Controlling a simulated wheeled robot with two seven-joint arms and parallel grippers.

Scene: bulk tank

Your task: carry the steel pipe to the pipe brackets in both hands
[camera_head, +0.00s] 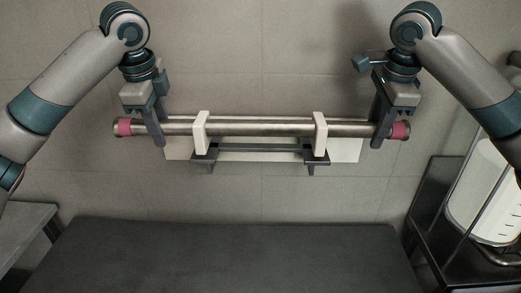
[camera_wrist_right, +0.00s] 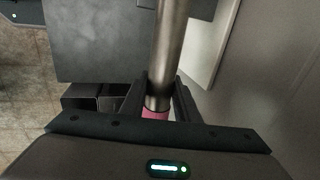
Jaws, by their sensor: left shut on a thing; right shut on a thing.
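The steel pipe (camera_head: 262,128) is level in front of the wall, with a pink band near each end. My left gripper (camera_head: 156,132) is shut on it just inside the left band. My right gripper (camera_head: 380,132) is shut on it just inside the right band. The two white pipe brackets, left (camera_head: 201,133) and right (camera_head: 320,133), overlap the pipe between my grippers. I cannot tell whether the pipe rests in them. In the right wrist view the pipe (camera_wrist_right: 168,50) runs between the fingers of my right gripper (camera_wrist_right: 160,104), with a pink band below.
A dark rail (camera_head: 262,149) with supports lies below the pipe, before a pale wall plate (camera_head: 345,151). A dark grey surface (camera_head: 230,260) fills the lower middle. A grey table (camera_head: 22,228) stands lower left, and a dark frame with a white container (camera_head: 480,205) at right.

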